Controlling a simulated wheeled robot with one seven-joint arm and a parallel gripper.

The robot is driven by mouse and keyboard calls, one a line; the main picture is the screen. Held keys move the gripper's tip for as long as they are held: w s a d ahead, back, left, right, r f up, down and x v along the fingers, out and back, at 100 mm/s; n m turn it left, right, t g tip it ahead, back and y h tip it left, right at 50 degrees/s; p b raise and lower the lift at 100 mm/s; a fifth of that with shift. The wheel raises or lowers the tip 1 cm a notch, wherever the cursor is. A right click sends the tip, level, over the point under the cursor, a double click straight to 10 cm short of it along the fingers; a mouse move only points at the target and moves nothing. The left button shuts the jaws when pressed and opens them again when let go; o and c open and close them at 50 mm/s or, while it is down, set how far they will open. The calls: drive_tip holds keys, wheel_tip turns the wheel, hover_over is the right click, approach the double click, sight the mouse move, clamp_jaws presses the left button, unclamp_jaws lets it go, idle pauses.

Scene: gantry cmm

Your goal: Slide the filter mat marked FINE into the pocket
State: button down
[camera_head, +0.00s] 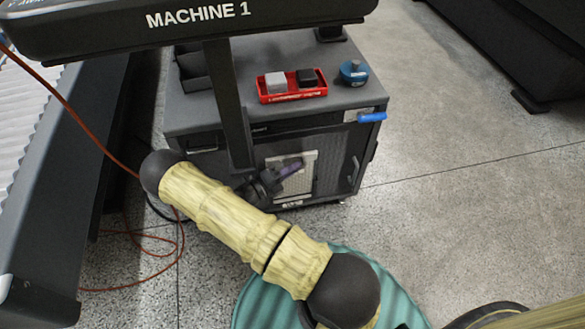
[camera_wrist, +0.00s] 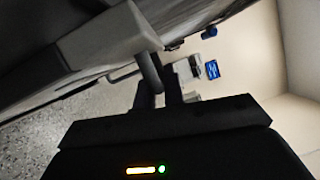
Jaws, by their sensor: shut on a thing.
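In the head view my gripper (camera_head: 268,184) is low in front of the dark cabinet, shut on a small purple piece (camera_head: 291,167). I cannot tell whether this is the filter mat, and I can read no FINE mark. The piece lies in front of a pale framed panel with a fine grid (camera_head: 299,184) on the cabinet front, possibly the pocket. Whether they touch is unclear. A small white label (camera_head: 292,204) sits below it, unreadable. In the wrist view the dark gripper body fills the bottom, and the held piece is not clear.
The cabinet top (camera_head: 217,110) carries a red tray (camera_head: 291,96) with a grey and a black block, and a blue round part (camera_head: 354,72). A blue handle (camera_head: 372,117) juts out at the cabinet's right. A MACHINE 1 beam (camera_head: 110,24) hangs overhead.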

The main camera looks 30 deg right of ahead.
drive_tip(key=shift+f+b, duration=0.35)
drive_tip(key=shift+f, duration=0.4)
drive_tip(key=c, duration=1.4)
unclamp_jaws()
drive_tip(key=shift+a, duration=0.1)
drive_tip(key=s+a+f+p, duration=0.1)
drive_tip(key=a+p, duration=0.2)
drive_tip(key=a, duration=1.4)
drive_tip(key=shift+s, duration=0.3)
drive_tip(key=shift+s+f, duration=0.1)
drive_tip(key=shift+f, duration=0.05)
